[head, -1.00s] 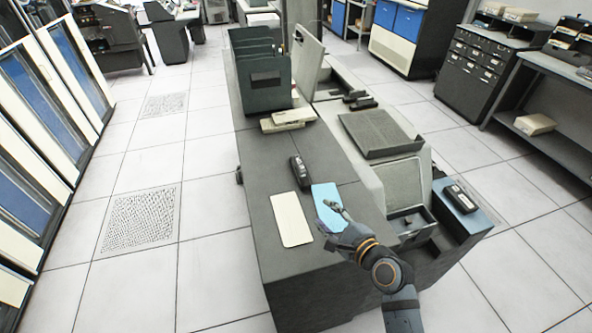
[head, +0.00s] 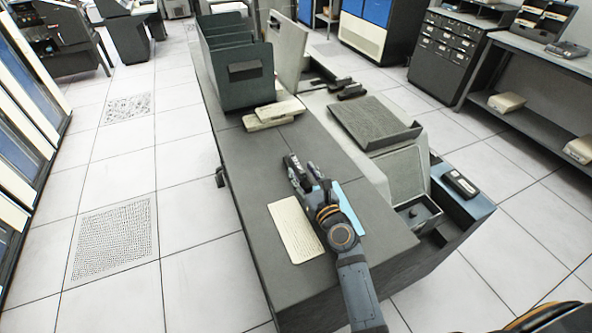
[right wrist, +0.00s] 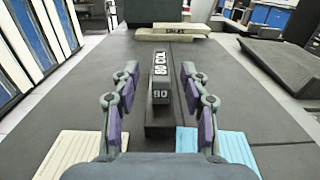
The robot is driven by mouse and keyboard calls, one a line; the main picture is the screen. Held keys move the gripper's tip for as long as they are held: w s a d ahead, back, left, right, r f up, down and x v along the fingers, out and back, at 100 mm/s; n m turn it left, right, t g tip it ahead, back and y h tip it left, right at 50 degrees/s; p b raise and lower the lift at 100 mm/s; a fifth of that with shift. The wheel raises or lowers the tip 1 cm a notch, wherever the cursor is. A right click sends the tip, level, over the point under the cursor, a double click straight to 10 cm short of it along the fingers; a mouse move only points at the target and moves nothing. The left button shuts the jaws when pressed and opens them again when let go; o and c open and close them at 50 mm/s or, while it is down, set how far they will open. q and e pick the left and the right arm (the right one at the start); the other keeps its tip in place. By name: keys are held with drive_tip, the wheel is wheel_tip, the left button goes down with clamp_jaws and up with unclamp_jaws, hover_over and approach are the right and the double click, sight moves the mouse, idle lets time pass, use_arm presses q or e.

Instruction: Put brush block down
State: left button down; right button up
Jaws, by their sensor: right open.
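A dark block marked "80 COL" (right wrist: 160,66), which I take to be the brush block, rests on the dark desk top (head: 262,180). In the right wrist view it lies straight ahead, between the two fingers of my right gripper (right wrist: 160,90), with a gap on each side. The gripper is open and low over the desk. In the head view my right gripper (head: 304,170) largely hides the block. A cream card (head: 294,230) lies left of my right arm, and a blue card (head: 348,205) is partly hidden behind it. My left gripper is not in view.
A dark upright rack (head: 240,72) and a beige item (head: 272,114) stand farther back on the desk. A sloped grey tray (head: 373,122) lies to the right. Another dark block (head: 460,183) sits on a blue surface at the right. The desk's left part is clear.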

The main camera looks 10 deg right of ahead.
sight(297, 163)
drive_tip(key=shift+w+a+r, duration=0.15)
drive_tip(key=shift+w+a, duration=0.05)
drive_tip(key=shift+w, duration=0.75)
drive_tip(key=w, duration=0.2)
drive_tip(key=shift+w+a, duration=0.15)
drive_tip(key=shift+w, duration=0.15)
drive_tip(key=shift+w+f, duration=0.25)
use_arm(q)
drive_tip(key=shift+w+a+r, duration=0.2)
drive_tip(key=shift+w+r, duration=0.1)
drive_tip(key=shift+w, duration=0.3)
use_arm(e)
drive_tip(key=shift+s, duration=0.1)
drive_tip(key=shift+s+r, duration=0.1)
drive_tip(key=shift+c, duration=1)
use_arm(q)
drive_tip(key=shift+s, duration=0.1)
use_arm(e)
clamp_jaws()
